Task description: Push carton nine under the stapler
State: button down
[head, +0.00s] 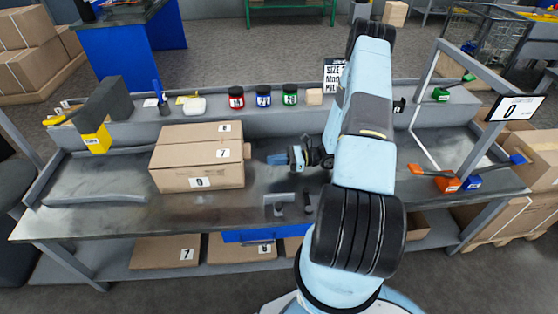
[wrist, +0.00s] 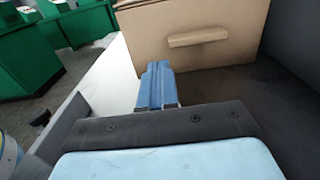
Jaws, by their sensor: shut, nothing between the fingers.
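A brown carton (head: 176,178) stands on the grey bench, left of centre, with a small 9-like label low on its front and labels 8 and 7 higher up. In the wrist view the carton (wrist: 225,50) fills the top right, with a slot-like strip on its face. A grey slanted machine with a yellow block (head: 97,140), apparently the stapler, stands at the bench's left, apart from the carton. My gripper (head: 270,159) is shut and empty, its blue fingers (wrist: 158,85) pointing at the carton's right side. Contact is hard to tell.
Red, blue and green jars (head: 263,96) line the rear ledge. A grey bracket (head: 280,204) stands on the bench in front of my gripper. Curved grey rails (head: 95,199) lie at the left. Bare bench separates the carton from the machine.

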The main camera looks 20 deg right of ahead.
jog(key=x, duration=0.9)
